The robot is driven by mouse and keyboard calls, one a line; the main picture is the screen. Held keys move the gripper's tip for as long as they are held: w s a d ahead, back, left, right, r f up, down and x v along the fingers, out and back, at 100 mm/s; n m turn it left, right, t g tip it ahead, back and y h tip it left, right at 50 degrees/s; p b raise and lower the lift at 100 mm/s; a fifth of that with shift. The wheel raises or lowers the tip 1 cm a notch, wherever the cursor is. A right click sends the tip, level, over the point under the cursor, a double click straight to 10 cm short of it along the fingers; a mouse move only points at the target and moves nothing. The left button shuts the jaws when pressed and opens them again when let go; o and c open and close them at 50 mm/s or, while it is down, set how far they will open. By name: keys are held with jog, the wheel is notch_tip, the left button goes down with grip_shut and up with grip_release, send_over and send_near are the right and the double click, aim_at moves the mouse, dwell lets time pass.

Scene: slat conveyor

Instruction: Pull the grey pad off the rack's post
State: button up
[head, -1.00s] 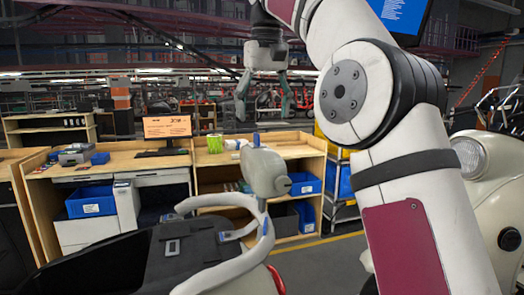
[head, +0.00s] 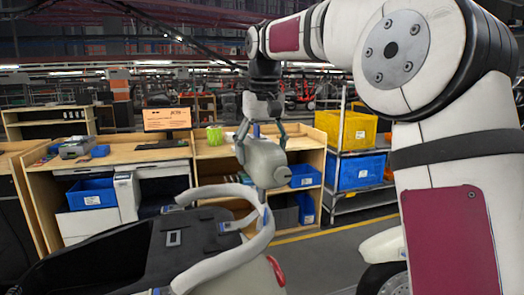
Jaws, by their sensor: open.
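The grey pad (head: 264,164) sits upright on the post of the white tubular rack (head: 232,258). A blue tip sticks up above the pad, and a short blue piece of the post (head: 265,213) shows under it. My gripper (head: 261,148) points down over the pad from above. Its jaws are open, with one finger on each side of the pad's upper part. I cannot tell whether the fingers touch it.
The rack stands on a dark vehicle body (head: 120,262) in front. Behind are wooden workbenches (head: 217,152) with a monitor (head: 167,120) and a green cup (head: 214,135). A shelf holds a yellow bin (head: 347,130) and a blue bin (head: 357,172). My arm covers the right side.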

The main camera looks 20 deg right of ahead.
jog(key=shift+f, duration=0.15)
jog(key=shift+c, duration=0.5)
jog(key=c, duration=1.4)
jog(key=o, duration=0.7)
jog(key=shift+c, duration=0.2)
jog(key=c, duration=0.4)
jog(key=shift+o, duration=0.2)
jog(key=shift+r, duration=0.25)
jog(key=shift+d+r+p, duration=0.1)
jog(key=shift+r+p, duration=0.3)
jog(key=shift+r, duration=0.65)
